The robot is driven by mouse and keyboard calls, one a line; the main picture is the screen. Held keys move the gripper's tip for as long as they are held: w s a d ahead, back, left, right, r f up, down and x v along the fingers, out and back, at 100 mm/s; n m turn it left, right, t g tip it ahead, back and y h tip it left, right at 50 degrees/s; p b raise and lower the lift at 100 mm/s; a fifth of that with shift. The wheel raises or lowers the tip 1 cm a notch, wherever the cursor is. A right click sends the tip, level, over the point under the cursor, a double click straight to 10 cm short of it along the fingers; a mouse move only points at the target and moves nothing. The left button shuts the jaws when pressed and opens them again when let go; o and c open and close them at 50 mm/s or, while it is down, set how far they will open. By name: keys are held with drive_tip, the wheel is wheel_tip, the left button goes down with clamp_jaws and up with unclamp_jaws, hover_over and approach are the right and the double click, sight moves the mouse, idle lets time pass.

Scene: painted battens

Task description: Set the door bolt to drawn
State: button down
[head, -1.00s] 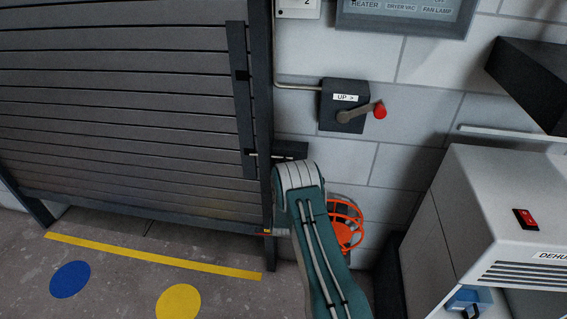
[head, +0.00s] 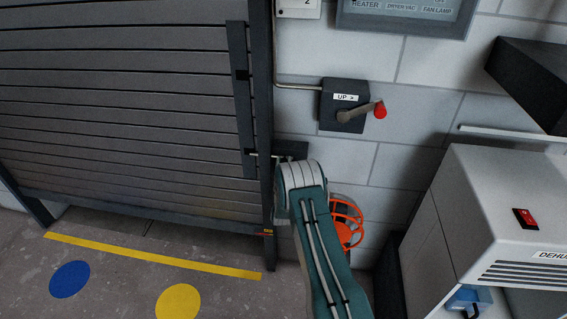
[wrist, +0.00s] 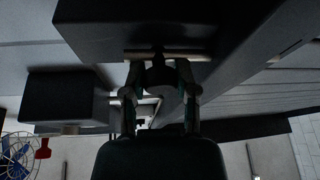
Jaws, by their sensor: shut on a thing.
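The door bolt's pale rod (head: 264,155) lies level across the shutter's right-hand edge, at a dark housing (head: 290,149) on the wall side. In the wrist view the pale rod (wrist: 195,57) runs across the front of a dark block. My gripper (wrist: 160,72) has its two fingers closed around a dark piece at the middle of this rod, shut on the bolt's handle. In the head view my gripper is hidden behind my teal and white arm. How far the rod's end reaches is hard to tell.
The slatted grey shutter (head: 120,110) fills the left. A crank with a red knob (head: 380,111) is above right of my arm. An orange cage (head: 347,224) is just right of my arm. A white dehumidifier (head: 485,205) stands at right.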

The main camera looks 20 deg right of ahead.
drive_tip(key=shift+s+d, duration=0.6)
drive_tip(key=shift+d, duration=0.3)
drive_tip(key=shift+s+d, duration=0.6)
drive_tip(key=shift+d, duration=0.3)
drive_tip(key=shift+c, duration=1.9)
unclamp_jaws()
approach(297, 154)
drive_tip(key=v, duration=0.5)
drive_tip(key=shift+s+a+f, duration=0.15)
drive_tip(key=shift+s+a, duration=0.1)
